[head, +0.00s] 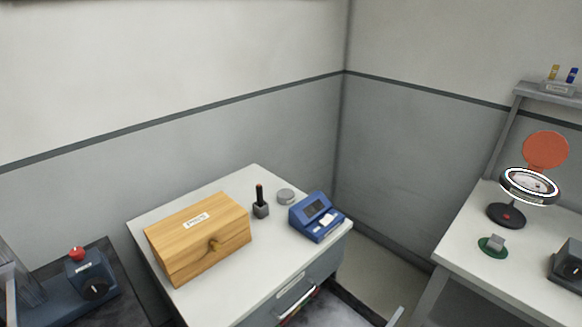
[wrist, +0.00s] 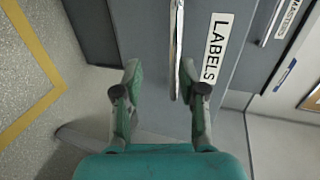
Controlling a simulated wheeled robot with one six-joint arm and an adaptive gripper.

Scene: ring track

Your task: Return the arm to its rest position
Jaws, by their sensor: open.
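My gripper (wrist: 159,72) shows in the wrist view with its two green-and-grey fingers apart and nothing held between them. A grey drawer front with a white LABELS tag (wrist: 217,48) lies beyond the fingers. A silver bar handle (wrist: 177,45) on that front appears between the fingers, close to the right fingertip. I cannot tell whether they touch. The gripper does not show in the head view, so the arm's overall pose is hidden.
In the head view, a white-topped cabinet (head: 258,178) carries a wooden box (head: 200,240), a stamp (head: 260,205) and a blue device (head: 317,217). Another table (head: 470,240) stands right. A yellow floor line (wrist: 35,50) shows in the wrist view.

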